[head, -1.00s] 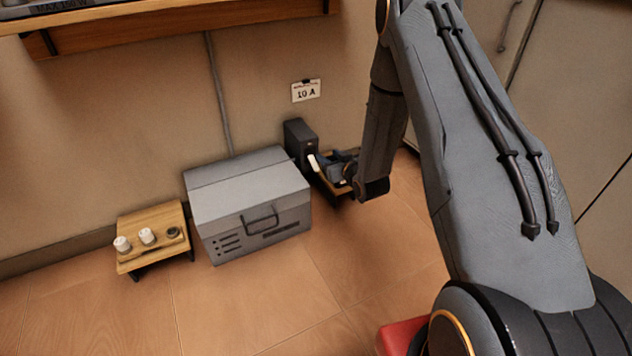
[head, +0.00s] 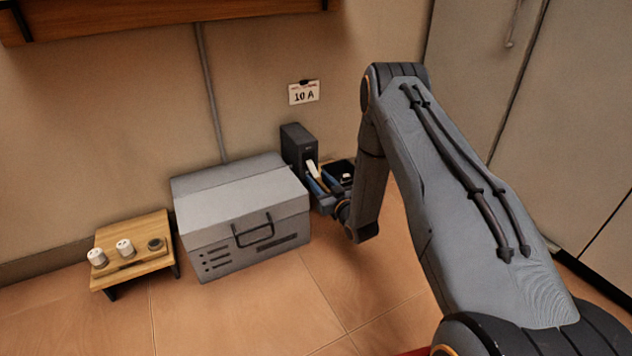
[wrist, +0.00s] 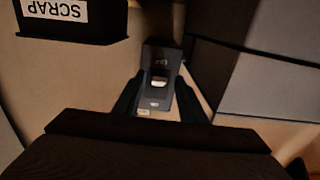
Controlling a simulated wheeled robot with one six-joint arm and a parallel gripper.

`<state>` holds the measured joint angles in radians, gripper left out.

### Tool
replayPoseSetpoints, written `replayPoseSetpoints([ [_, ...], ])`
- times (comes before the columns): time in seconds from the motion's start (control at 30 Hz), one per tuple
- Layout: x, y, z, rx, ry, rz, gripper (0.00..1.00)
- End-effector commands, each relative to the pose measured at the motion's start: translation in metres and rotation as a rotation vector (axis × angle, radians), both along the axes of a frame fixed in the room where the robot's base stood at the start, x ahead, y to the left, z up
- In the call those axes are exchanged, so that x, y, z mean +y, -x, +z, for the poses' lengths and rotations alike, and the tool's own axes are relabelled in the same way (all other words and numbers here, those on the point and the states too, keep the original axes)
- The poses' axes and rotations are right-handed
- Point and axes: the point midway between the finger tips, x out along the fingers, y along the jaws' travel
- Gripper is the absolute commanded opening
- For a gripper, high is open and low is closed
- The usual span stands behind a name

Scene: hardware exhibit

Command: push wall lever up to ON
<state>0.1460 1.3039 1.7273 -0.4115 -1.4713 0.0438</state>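The wall lever is a white handle (head: 312,169) on the front of a dark upright box (head: 297,146) against the wall. In the head view it slants down and outward. In the wrist view the box (wrist: 152,56) is straight ahead with the pale lever end (wrist: 159,83) on it. My gripper (head: 322,182) is just below and in front of the lever. Its two fingers are apart, and in the wrist view (wrist: 158,92) the lever end shows between them. I cannot tell whether they touch it. No ON mark is legible.
A grey lidded case (head: 240,205) stands close left of the dark box. A dark bin (head: 345,168) is to its right, and the wrist view shows a SCRAP label (wrist: 55,10). A low wooden stand (head: 130,240) with knobs is further left.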

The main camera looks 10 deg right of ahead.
Motion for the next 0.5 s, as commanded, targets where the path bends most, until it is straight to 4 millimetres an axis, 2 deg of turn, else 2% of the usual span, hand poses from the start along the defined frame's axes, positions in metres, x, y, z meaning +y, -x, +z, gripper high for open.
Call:
replayPoseSetpoints([
  [0.2,0.004,-0.018,-0.001,0.001,0.000,-0.001,0.38],
  [0.5,0.005,-0.020,0.000,0.002,0.001,-0.001,0.38],
])
